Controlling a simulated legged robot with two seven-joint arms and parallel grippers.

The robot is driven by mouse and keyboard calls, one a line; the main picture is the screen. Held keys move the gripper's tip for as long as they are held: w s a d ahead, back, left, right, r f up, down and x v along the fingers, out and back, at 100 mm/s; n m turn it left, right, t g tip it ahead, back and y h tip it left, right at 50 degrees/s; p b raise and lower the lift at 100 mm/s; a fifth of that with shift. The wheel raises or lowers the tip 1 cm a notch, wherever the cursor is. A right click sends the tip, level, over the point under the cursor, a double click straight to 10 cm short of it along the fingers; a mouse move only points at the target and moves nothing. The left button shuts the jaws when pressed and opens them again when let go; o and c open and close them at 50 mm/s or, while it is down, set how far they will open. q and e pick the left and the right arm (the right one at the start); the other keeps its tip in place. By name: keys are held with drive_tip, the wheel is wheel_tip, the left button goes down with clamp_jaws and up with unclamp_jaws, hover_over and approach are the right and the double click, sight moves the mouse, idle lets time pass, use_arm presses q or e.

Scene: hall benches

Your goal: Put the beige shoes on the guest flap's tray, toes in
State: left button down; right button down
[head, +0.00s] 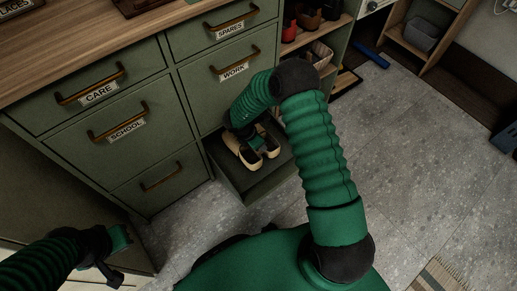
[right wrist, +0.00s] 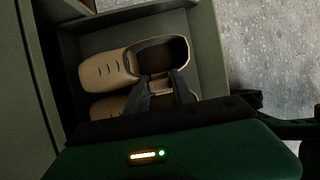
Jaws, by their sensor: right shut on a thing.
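The pair of beige shoes (head: 244,156) rests side by side on or just over the dark green tray (head: 222,161) of the pulled-out low flap. The second shoe (right wrist: 104,108) is partly hidden by my gripper. My right gripper (right wrist: 160,82) is shut on the shoes at their adjoining inner rims; the head view shows it above them (head: 257,143). My left gripper (head: 118,257) is at lower left, away from the shoes; its jaws are unclear.
Green drawers labelled CARE (head: 99,93), SCHOOL (head: 125,130), SPARES (head: 229,29) and WORK (head: 233,72) are shut beside the flap. Open shelves with shoes (head: 307,17) and a basket (head: 321,54) stand behind. Grey floor (head: 420,150) is clear at right.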

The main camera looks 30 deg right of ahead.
wheel_tip(320, 180, down, 4)
drive_tip(key=b, duration=0.3)
drive_tip(key=shift+w+r, duration=0.15)
drive_tip(key=shift+r, duration=0.2)
drive_tip(key=c, duration=1.1)
unclamp_jaws()
